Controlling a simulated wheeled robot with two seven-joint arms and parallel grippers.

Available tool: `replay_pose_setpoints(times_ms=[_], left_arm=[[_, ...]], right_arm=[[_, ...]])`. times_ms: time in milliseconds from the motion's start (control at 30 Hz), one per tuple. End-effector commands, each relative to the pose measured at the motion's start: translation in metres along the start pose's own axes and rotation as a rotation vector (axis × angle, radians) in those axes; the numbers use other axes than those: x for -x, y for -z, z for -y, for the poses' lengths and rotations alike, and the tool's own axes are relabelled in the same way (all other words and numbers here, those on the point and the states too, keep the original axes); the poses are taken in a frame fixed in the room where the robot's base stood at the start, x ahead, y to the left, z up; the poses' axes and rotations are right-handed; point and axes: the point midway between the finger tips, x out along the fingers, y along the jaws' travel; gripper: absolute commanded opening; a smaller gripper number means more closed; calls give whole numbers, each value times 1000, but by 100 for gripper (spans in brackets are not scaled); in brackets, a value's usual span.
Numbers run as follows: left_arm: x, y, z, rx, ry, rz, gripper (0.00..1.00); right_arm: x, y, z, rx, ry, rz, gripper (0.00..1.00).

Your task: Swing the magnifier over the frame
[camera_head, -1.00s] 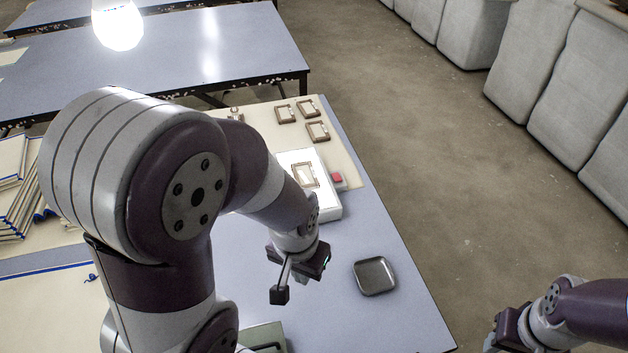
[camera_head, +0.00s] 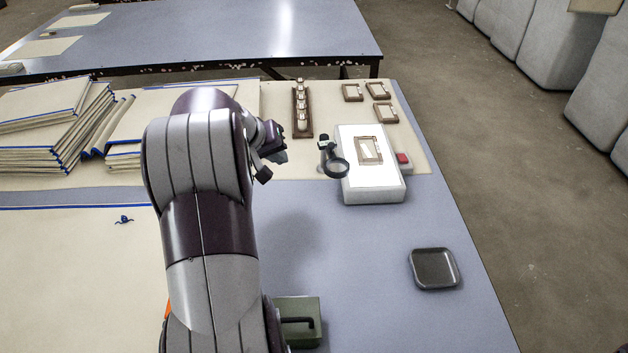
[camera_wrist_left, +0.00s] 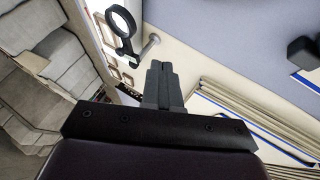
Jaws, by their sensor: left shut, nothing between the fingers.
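The magnifier (camera_head: 338,168) is a dark ring on a short arm from a small post. It stands at the left edge of the white light box, and its ring overlaps that edge in the head view. It also shows in the left wrist view (camera_wrist_left: 122,22), ahead of the fingers. A small brown frame (camera_head: 370,150) lies on the light box (camera_head: 375,190). My left gripper (camera_head: 281,157) is left of the magnifier and apart from it. Its fingers are shut and empty in the left wrist view (camera_wrist_left: 160,68). My right gripper is out of view.
A rack of small bottles (camera_head: 301,113) stands behind the magnifier. Several spare frames (camera_head: 379,90) lie at the back right. A red button (camera_head: 403,159) sits beside the light box. A metal tray (camera_head: 433,268) and a green box (camera_head: 297,308) are nearer. Cloth-like stacks (camera_head: 55,120) lie left.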

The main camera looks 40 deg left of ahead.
Motion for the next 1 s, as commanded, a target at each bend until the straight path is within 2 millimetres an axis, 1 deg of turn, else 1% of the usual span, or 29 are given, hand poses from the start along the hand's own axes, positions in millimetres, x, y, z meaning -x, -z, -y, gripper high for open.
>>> replay_pose_setpoints(times_ms=[33,200,333,467,800,900,1000], left_arm=[[2,1,-1,0,0,0,0],[2,1,-2,-1,1,2,0],[-6,0,-2,-2,1,3,0],[-28,-1,-2,-3,1,5,0],[-102,-1,-2,-2,1,4,0],[-106,1,-20,-4,0,4,0],[-112,1,-30,-3,1,3,0]], right_arm=[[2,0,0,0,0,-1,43],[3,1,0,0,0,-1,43],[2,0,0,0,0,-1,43],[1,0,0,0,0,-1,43],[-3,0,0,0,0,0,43],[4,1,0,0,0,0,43],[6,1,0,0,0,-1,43]])
